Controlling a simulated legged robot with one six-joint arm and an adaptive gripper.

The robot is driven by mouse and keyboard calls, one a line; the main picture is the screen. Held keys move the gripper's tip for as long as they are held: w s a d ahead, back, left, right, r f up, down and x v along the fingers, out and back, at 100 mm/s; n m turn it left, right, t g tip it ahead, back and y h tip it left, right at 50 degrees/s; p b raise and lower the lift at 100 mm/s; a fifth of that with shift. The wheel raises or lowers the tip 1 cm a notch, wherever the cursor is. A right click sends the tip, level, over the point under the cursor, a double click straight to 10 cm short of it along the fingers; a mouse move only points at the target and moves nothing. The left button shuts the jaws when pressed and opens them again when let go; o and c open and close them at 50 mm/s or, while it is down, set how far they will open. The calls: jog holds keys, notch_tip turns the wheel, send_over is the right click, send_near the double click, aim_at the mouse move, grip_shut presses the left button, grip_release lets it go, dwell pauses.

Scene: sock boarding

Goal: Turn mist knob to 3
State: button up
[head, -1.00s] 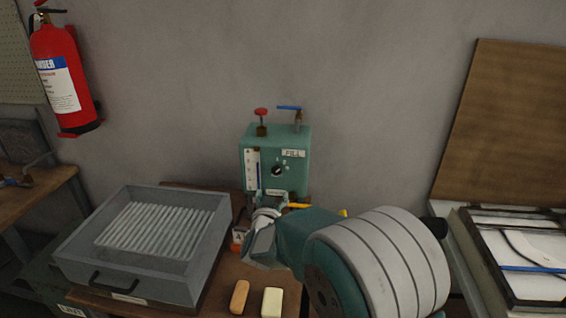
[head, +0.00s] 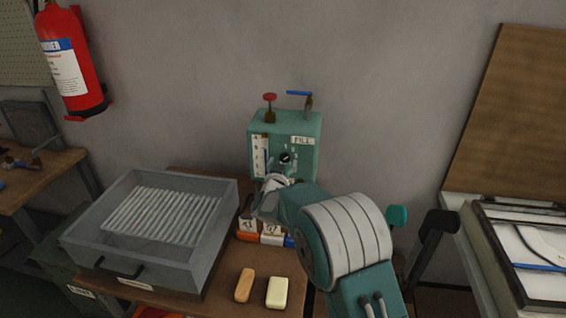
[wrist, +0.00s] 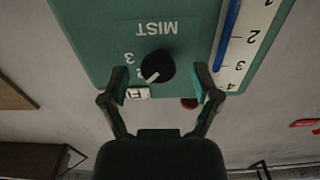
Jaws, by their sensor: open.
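The mist knob (wrist: 158,66) is a round black dial with a white pointer on the front of a green box (head: 256,122). In the wrist view, which sees the box upside down, its pointer aims down and left. A printed 3 (wrist: 130,58) lies to the knob's left, slightly above the pointer's line. My gripper (wrist: 160,71) is open, with one finger on each side of the knob and a visible gap on both sides. In the head view my gripper (head: 270,186) is in front of the box's lower part, and the knob (head: 285,157) shows just above it.
A red-handled valve (head: 269,98) and a blue lever valve (head: 301,95) stand on the box. A grey tray (head: 150,268) is left on the bench. Two soap-like bars, orange (head: 244,285) and cream (head: 279,292), lie in front.

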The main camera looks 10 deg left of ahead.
jog(key=shift+w, duration=0.35)
grip_shut()
jog(key=shift+m, duration=0.3)
jog(key=m, duration=0.4)
jog(key=shift+r, duration=0.1)
jog(key=shift+m, duration=2.1)
